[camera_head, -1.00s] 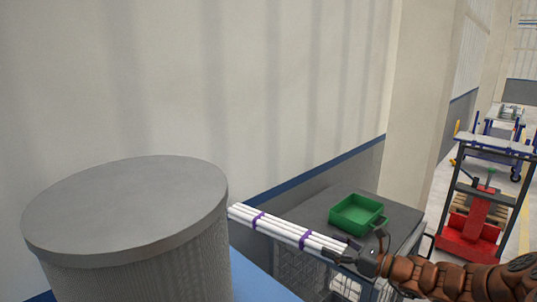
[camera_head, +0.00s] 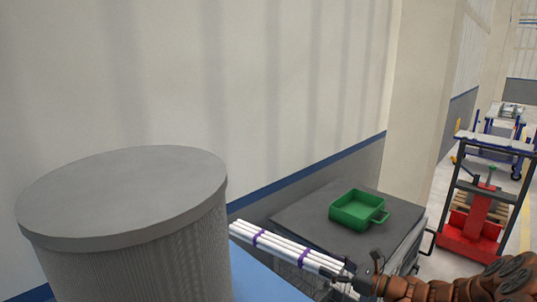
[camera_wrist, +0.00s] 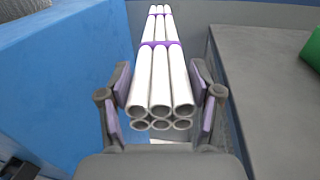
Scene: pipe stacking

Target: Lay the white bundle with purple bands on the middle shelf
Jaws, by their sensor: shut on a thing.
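The white bundle with purple bands (camera_head: 285,249) is a stack of several white pipes. In the head view it lies tilted slightly, its far end near the grey cylinder. My gripper (camera_head: 352,278) is at its right end. In the wrist view the bundle (camera_wrist: 161,70) runs away from me with its open pipe ends near, and my gripper (camera_wrist: 160,98) has a finger on each side of it, shut on it. The middle shelf cannot be made out in either view.
A large grey cylinder (camera_head: 125,210) stands at the left. A blue surface (camera_head: 262,280) lies beside it, and a blue block (camera_wrist: 60,80) is left of the bundle. A grey-topped cabinet (camera_head: 310,216) carries a green bin (camera_head: 358,209). A red cart (camera_head: 475,228) stands at the right.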

